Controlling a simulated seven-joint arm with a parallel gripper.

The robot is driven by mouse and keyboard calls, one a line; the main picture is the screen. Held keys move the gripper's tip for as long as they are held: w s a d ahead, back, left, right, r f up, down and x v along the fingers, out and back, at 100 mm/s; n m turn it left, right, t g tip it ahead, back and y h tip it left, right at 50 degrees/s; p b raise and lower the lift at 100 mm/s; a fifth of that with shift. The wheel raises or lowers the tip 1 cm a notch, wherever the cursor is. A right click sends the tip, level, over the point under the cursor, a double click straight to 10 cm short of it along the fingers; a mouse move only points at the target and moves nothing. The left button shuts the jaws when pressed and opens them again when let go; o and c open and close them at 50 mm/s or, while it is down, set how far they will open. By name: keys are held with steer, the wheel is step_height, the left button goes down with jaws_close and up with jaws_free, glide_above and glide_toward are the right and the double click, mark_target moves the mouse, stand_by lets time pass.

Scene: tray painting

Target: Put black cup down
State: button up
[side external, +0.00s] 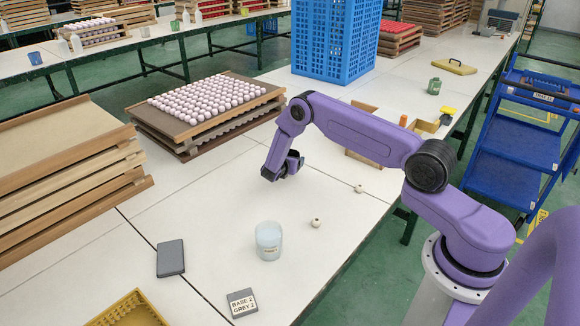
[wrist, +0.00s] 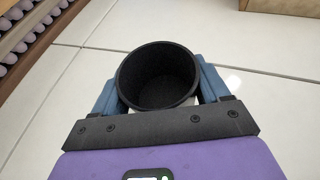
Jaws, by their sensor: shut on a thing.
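My gripper (wrist: 158,92) is shut on the black cup (wrist: 158,70), with one blue-grey finger on each side of it. The cup is upright in the wrist view, its round open mouth facing the camera and its dark inside looking empty. In the side external view my gripper (side external: 284,167) is low over the white table (side external: 215,215), right of the tray of pale balls. The cup is hard to tell from the dark gripper there. I cannot tell whether its base touches the table.
A pale translucent jar (side external: 268,241), a dark grey block (side external: 170,258) and a labelled grey block (side external: 242,302) stand nearer the camera. Two small balls (side external: 316,222) (side external: 359,188) lie to the right. Stacked trays (side external: 190,140) and a blue crate (side external: 336,40) stand behind. The table around my gripper is clear.

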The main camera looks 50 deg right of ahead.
steer(key=shift+f, duration=1.3)
steer(key=o, duration=1)
steer(key=shift+f, duration=0.15)
steer(key=shift+o, duration=0.2)
steer(key=shift+s+a+r, duration=0.1)
steer(key=shift+a+r, duration=0.15)
steer(key=v, duration=1.1)
steer(key=shift+s+a+r, duration=0.15)
steer(key=shift+a, duration=0.15)
